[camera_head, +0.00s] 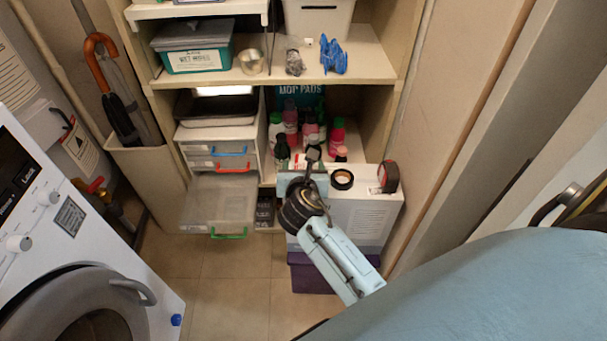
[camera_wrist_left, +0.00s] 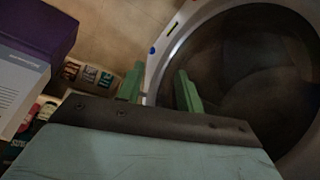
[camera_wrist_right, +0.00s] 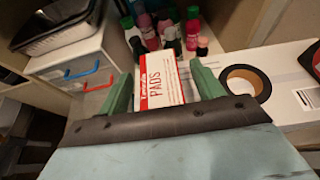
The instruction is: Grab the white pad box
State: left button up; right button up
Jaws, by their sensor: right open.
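The white pad box (camera_wrist_right: 160,88), with red edging and the word PADS, stands between the two green fingers of my right gripper (camera_wrist_right: 160,72) in the right wrist view. The fingers are apart, one on each side of the box; whether either touches it I cannot tell. In the head view my right gripper (camera_head: 308,165) is over the front of the lower shelf and hides most of the box. My left gripper (camera_wrist_left: 160,82) shows only in the left wrist view, fingers apart and empty, in front of the washing machine door.
A large white carton (camera_head: 362,222) carries a black tape roll (camera_head: 342,179) and a red tape measure (camera_head: 389,177), right of the pad box. Bottles (camera_head: 291,122) stand behind it. A drawer unit (camera_head: 215,145) is at left, its bottom drawer pulled out. A washing machine (camera_head: 60,240) stands farther left.

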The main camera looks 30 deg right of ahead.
jog(key=c, duration=1.1)
jog(key=shift+o, duration=0.2)
jog(key=shift+r, duration=0.15)
